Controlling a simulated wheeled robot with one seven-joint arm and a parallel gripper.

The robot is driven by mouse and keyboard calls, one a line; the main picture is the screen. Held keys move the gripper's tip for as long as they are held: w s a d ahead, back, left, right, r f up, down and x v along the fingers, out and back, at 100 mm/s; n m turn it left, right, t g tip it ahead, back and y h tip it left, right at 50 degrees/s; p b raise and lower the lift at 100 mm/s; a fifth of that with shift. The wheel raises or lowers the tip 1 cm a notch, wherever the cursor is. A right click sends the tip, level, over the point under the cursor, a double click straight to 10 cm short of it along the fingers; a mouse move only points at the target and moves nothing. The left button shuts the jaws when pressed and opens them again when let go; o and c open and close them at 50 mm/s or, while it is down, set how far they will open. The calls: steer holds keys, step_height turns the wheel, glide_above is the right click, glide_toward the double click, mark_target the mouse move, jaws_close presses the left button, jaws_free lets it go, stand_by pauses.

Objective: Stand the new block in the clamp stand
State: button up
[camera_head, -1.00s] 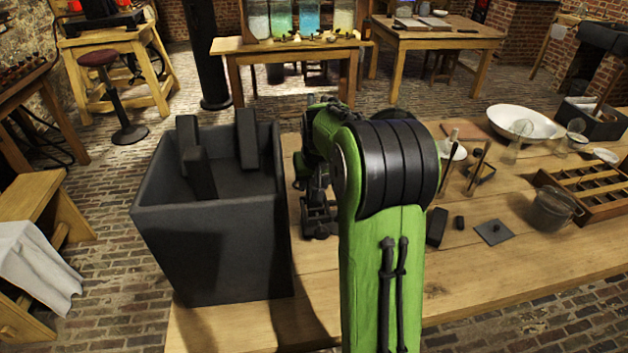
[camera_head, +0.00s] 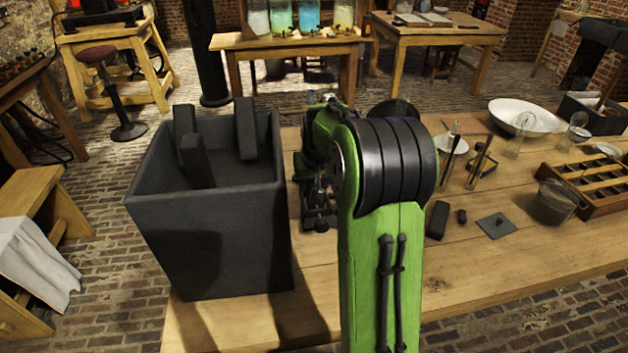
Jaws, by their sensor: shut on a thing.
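My green and black arm reaches over the front of the wooden table. My gripper (camera_head: 319,214) is a dark shape low over the table, just right of the big dark bin. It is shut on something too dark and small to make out. Three black blocks stand or lean in the bin (camera_head: 210,240). One is at its back left (camera_head: 184,128), one in front of that (camera_head: 196,162) and one at its back right (camera_head: 246,130). Another dark block (camera_head: 437,220) lies on the table right of my arm. I cannot pick out the clamp stand; my arm hides part of the table.
Upright rods (camera_head: 478,163) and a white basin (camera_head: 522,117) stand farther back. Bare table lies in front.

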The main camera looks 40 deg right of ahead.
steer(key=shift+f+b, duration=0.35)
steer(key=shift+f, duration=0.1)
steer(key=o, duration=1.3)
steer(key=p+v, duration=0.5)
steer(key=v, duration=1.1)
steer(key=shift+f, duration=0.1)
